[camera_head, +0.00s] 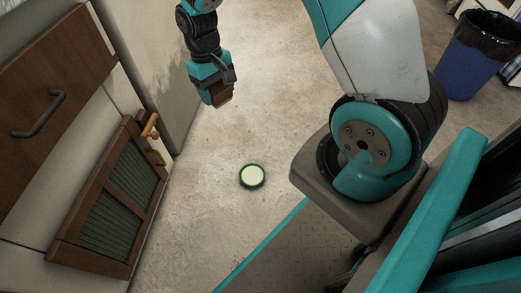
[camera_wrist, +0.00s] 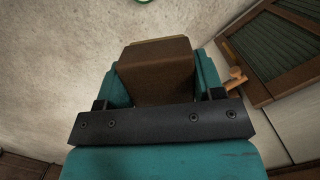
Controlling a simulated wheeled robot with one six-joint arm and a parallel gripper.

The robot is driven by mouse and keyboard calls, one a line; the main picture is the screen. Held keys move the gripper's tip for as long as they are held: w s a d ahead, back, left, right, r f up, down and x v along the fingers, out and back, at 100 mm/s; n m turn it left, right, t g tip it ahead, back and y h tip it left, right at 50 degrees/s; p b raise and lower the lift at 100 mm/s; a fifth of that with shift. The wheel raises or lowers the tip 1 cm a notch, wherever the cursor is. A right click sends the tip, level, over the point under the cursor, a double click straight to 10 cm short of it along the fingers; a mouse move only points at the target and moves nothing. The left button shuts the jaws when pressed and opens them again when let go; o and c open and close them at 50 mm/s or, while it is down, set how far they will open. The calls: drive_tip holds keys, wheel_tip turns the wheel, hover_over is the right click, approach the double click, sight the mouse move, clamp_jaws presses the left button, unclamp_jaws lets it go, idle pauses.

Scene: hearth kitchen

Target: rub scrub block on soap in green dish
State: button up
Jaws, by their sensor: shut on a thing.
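My gripper (camera_head: 219,98) is shut on a brown scrub block (camera_head: 222,97) with a yellowish face at its far end. In the wrist view the scrub block (camera_wrist: 158,72) sits between the two fingers. A small round green dish (camera_head: 244,184) with pale soap (camera_head: 252,175) in it sits on the floor, below and to the right of my gripper in the head view. The block and the soap are well apart. Only a bit of the dish's green rim (camera_wrist: 143,2) shows at the top edge of the wrist view.
Brown cabinet doors (camera_head: 62,75) with a dark handle line the left side. A lower door with a green mesh panel (camera_head: 110,215) has a wooden peg-like piece (camera_head: 150,128) at its top corner. A blue bin (camera_head: 470,65) stands at the upper right. The floor around the dish is clear.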

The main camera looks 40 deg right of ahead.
drive_tip(key=d+f+b, duration=0.2)
drive_tip(key=f+b, duration=0.1)
drive_tip(key=f, duration=0.6)
drive_tip(key=d+f+b, duration=0.2)
drive_tip(key=f+b, duration=0.2)
drive_tip(key=f, duration=0.5)
drive_tip(key=m+b, duration=0.1)
drive_tip(key=b, duration=0.6)
hover_over(253, 176)
wheel_tip(253, 176, down, 21)
drive_tip(key=f+b, duration=0.2)
drive_tip(key=f, duration=0.1)
drive_tip(key=f+b, duration=0.3)
drive_tip(key=shift+w+b, duration=0.2)
drive_tip(key=shift+b, duration=0.1)
drive_tip(key=shift+r, duration=0.1)
drive_tip(key=shift+f, duration=0.6)
drive_tip(key=shift+r, duration=0.1)
wheel_tip(253, 176, up, 7)
drive_tip(key=p, duration=0.6)
